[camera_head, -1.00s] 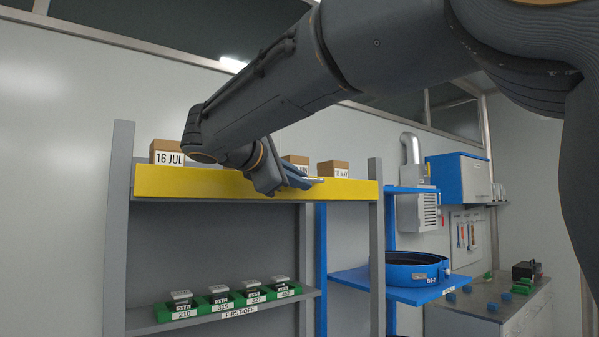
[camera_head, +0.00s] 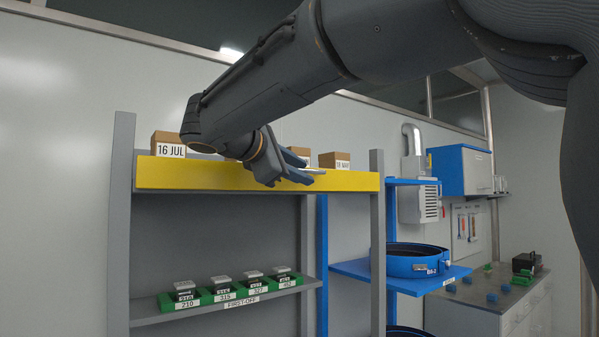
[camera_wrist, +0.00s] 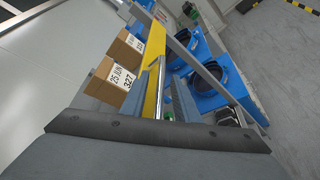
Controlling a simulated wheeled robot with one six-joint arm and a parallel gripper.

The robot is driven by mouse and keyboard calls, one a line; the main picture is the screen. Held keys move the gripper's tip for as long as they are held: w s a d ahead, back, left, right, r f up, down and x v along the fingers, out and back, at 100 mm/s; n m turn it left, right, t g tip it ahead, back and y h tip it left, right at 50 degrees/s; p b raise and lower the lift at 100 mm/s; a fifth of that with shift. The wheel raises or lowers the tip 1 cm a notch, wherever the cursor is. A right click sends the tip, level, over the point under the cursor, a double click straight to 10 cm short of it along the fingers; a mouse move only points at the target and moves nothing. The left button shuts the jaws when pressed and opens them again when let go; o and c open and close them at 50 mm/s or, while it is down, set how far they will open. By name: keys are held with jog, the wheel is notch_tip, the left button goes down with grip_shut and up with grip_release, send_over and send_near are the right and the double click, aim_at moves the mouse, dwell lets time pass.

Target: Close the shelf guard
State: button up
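The shelf guard is a long yellow bar (camera_head: 220,177) across the front of the upper shelf, between two grey posts. It also shows in the wrist view (camera_wrist: 152,88). My gripper (camera_head: 312,172) is at the right half of the guard, at its upper edge. In the head view one finger is above the edge and the other overlaps the guard's front face. In the wrist view the fingers are apart, with the yellow bar running between them; I cannot tell whether they touch it. The gripper looks open.
Cardboard boxes stand behind the guard, one marked 16 JUL (camera_head: 169,146) and one (camera_head: 335,160) by the right post. Green trays (camera_head: 222,292) line the lower shelf. A blue rack with a round blue pan (camera_head: 415,258) stands to the right.

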jog(key=b+v, duration=0.2)
jog(key=v, duration=0.5)
jog(key=shift+s+a+b, duration=0.15)
jog(key=shift+s+b, duration=0.15)
jog(key=shift+b, duration=0.05)
